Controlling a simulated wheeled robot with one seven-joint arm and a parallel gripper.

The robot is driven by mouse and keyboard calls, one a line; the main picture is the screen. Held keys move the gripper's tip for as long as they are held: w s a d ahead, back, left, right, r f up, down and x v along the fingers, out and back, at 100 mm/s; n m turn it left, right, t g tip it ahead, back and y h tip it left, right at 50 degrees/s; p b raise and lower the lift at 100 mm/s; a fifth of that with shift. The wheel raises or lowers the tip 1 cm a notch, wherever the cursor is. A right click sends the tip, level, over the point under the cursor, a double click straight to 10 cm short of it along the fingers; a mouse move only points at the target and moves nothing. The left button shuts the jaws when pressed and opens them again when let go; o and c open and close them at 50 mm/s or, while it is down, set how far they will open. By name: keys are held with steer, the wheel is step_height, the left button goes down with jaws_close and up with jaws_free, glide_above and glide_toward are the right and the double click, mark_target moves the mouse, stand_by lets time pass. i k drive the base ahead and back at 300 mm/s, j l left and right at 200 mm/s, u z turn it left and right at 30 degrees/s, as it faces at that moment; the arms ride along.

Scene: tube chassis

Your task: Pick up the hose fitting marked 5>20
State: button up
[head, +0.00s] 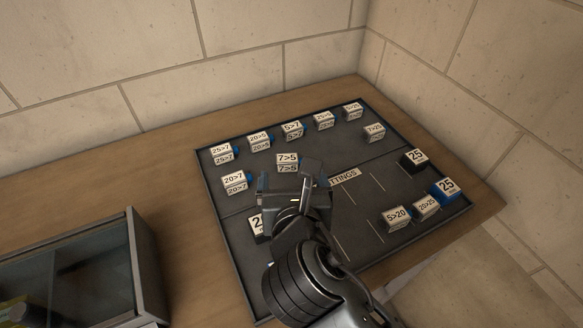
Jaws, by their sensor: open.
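The hose fitting marked 5>20 (396,218) is a small block with a white label. It sits in the lower right part of the dark tray (352,207), left of the fitting marked 20>25 (427,207). My gripper (290,184) is open over the middle of the tray, left of and farther back than the 5>20 fitting. It is just in front of the fitting marked 7>5 (287,162). I see nothing between its fingers, though the arm hides part of that area.
Several labelled fittings line the tray's back, including 25>7 (222,154) and 5>7 (293,131). The fitting marked 20>7 (235,182) is at left. A blue block marked 25 (445,189) and a black one (414,160) are at right. A glass-topped case (147,265) stands front left. Walls close the back.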

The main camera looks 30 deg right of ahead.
mark_target(395, 219)
steer(key=j+z, duration=0.3)
steer(key=j, duration=0.15)
steer(key=k+j+z, duration=0.1)
steer(key=j+z, duration=0.2)
steer(key=j, duration=0.2)
steer(key=k+j+z, duration=0.1)
steer(key=j+z, duration=0.2)
steer(key=j, duration=0.15)
steer(key=k+j+z, duration=0.15)
steer(key=j+z, duration=0.15)
steer(key=k+j, duration=0.05)
steer(key=j, duration=0.05)
